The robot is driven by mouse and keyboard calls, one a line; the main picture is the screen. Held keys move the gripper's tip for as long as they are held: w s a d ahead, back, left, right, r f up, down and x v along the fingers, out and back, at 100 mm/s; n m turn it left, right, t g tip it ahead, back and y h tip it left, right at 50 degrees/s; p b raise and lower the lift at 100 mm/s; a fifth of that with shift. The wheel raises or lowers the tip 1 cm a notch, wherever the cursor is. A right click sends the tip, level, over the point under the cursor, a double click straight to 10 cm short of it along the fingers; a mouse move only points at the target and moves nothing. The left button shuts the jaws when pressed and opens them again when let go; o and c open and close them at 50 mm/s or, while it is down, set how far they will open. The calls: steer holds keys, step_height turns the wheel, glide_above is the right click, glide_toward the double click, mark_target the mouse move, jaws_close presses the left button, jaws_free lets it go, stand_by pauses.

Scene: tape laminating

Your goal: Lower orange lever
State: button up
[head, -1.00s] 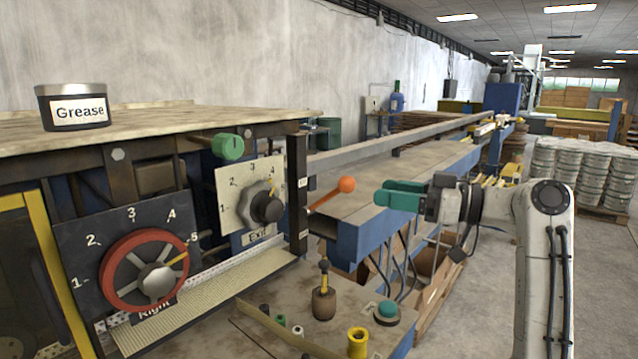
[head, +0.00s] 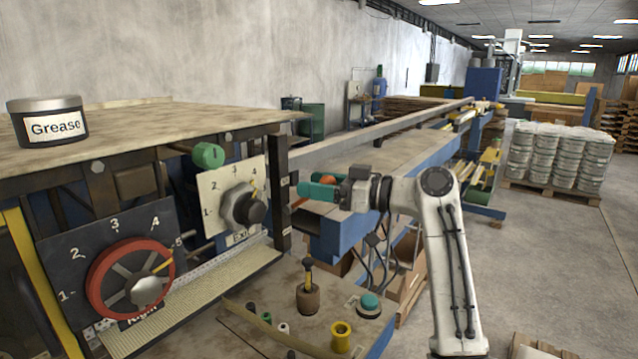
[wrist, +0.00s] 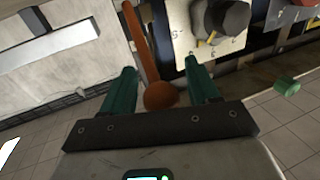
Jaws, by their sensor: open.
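The orange lever's ball knob (head: 328,180) shows just above the teal fingers of my gripper (head: 310,190) in the head view, mostly hidden by them. In the wrist view, the round orange knob (wrist: 160,95) sits between the two open fingers of my gripper (wrist: 158,68), close to the palm. The lever's orange shaft (wrist: 139,42) runs away from the knob past the fingertips. The fingers stand on both sides of the knob, with a visible gap at the left finger. Contact on the right side is hard to tell.
The black dial (head: 243,208) on its pale plate and a green knob (head: 208,155) are left of my gripper. The red wheel (head: 130,280) is at lower left. A bench below holds a teal button (head: 370,301) and a yellow spool (head: 341,335). Open floor lies right.

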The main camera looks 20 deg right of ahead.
jaws_close()
stand_by(0.5)
